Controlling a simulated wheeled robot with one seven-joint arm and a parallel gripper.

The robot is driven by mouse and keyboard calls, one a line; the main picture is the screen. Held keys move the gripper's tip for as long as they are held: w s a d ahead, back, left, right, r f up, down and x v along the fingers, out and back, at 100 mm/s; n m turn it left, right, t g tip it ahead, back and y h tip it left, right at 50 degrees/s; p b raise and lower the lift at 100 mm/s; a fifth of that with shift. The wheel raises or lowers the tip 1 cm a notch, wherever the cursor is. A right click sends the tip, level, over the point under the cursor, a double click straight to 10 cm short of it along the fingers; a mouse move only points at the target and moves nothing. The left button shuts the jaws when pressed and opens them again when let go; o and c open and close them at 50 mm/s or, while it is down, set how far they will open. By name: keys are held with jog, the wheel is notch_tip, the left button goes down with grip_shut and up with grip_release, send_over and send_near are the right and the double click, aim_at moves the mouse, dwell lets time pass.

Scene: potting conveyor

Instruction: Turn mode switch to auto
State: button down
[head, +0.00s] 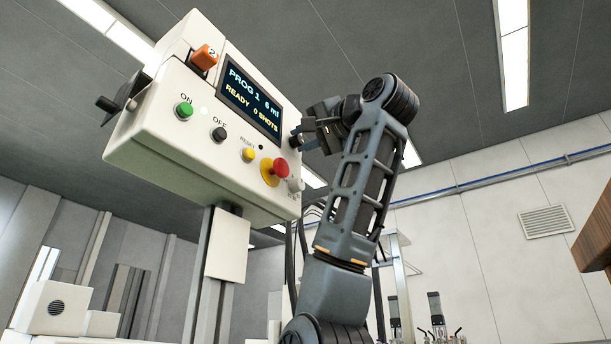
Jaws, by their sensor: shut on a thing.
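The control box (165,140) is white and tilted in the head view, with a lit screen (250,98) reading PROG 1, 6 ml, READY, 0 SHOTS. My gripper (302,138) is at the box's right side, shut on a small dark knob (295,140) there, which I take to be the mode switch. The gripper partly hides the knob, and its setting and any label cannot be read.
The box front has a green ON button (184,110), a black OFF button (219,134), a yellow button (249,154) and a red emergency knob (280,168). A dark lever (112,104) sticks out at left. Free air lies right of my arm.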

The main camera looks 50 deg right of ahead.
dwell(0.3)
jog(key=c, duration=0.9)
grip_release()
jog(key=b+v, duration=0.2)
jog(key=v, duration=0.5)
jog(key=shift+s+a+f, duration=0.1)
jog(key=shift+s+f, duration=0.05)
jog(key=shift+s, duration=0.2)
